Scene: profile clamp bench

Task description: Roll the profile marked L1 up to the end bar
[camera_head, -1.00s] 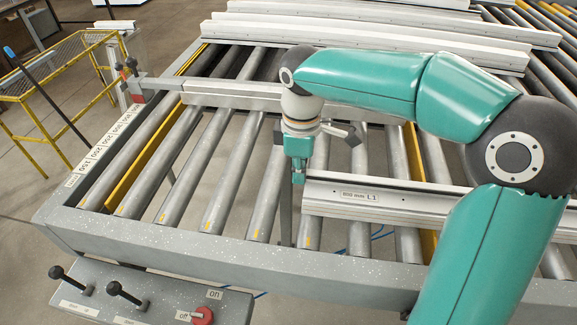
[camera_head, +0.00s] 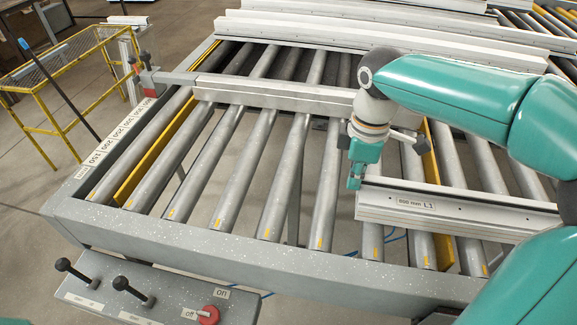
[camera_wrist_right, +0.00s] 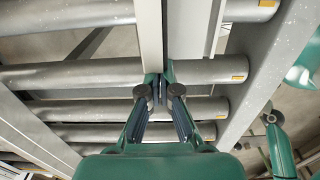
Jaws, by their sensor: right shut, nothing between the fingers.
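The profile marked L1 (camera_head: 462,219) is a long pale bar lying across the rollers near the front rail, its label near its left end. Its right part is hidden behind my right arm. My right gripper (camera_head: 355,183) is shut and empty, pointing down at the profile's left end. In the right wrist view the closed fingertips (camera_wrist_right: 161,92) are right by the end of a pale bar (camera_wrist_right: 150,38); I cannot tell whether they touch it. I cannot pick out the end bar with certainty. My left gripper is not in view.
A pale clamp bar (camera_head: 270,96) crosses the rollers behind the profile. A scale with numbers (camera_head: 115,142) runs along the left frame. The rollers left of the profile are bare. A control box (camera_head: 160,295) with knobs and a red switch (camera_head: 208,314) stands in front.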

